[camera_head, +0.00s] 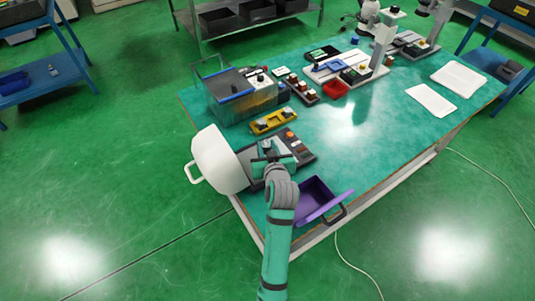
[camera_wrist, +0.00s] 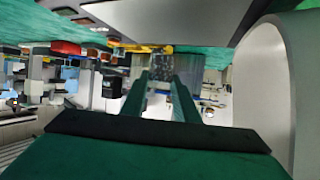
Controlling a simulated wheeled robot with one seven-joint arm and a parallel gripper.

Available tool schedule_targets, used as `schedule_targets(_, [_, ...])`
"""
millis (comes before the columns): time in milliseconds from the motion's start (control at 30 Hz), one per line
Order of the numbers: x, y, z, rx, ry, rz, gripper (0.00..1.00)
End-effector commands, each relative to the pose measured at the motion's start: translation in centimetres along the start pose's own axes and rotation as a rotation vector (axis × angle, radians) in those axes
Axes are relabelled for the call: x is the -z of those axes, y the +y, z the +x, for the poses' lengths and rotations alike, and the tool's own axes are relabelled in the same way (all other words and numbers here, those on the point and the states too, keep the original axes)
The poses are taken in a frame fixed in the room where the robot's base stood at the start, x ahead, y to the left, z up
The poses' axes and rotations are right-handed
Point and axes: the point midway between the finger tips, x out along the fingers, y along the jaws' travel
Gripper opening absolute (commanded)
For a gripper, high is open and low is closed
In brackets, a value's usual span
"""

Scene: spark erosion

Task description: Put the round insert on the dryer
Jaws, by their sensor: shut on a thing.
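My gripper (camera_head: 266,153) is over the near left part of the teal table, just right of a white drum with a handle (camera_head: 222,162). In the wrist view my gripper (camera_wrist: 162,80) has its two fingers shut on a grey piece, which I take for the round insert (camera_wrist: 162,65); its round shape is not clear. In the head view the piece is mostly hidden by my gripper. I cannot tell for sure which thing is the dryer. A dark grey unit with an orange button (camera_head: 303,150) lies under and right of my gripper.
A purple tray (camera_head: 318,196) sits at the near table edge, right of my arm. A yellow holder (camera_head: 272,122) and a clear-sided tank (camera_head: 250,104) stand beyond my gripper. A red bin (camera_head: 335,90) is farther back. The table's right middle is clear.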

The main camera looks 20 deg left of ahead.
Motion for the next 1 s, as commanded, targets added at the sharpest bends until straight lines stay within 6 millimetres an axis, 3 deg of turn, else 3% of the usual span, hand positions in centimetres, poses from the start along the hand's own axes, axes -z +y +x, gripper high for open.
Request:
schedule_targets(367, [-3.5, 0.2, 1.4, -0.003, 0.000, 0.001, 0.00])
schedule_targets(733, [-3.8, 0.2, 1.5, -0.003, 0.002, 0.001, 0.00])
schedule_targets(767, [-3.9, 0.2, 1.6, -0.002, 0.000, 0.001, 0.30])
schedule_targets(833, [-3.9, 0.2, 1.6, -0.003, 0.000, 0.001, 0.46])
schedule_targets(1000, [-3.9, 0.2, 1.5, -0.003, 0.000, 0.001, 0.46])
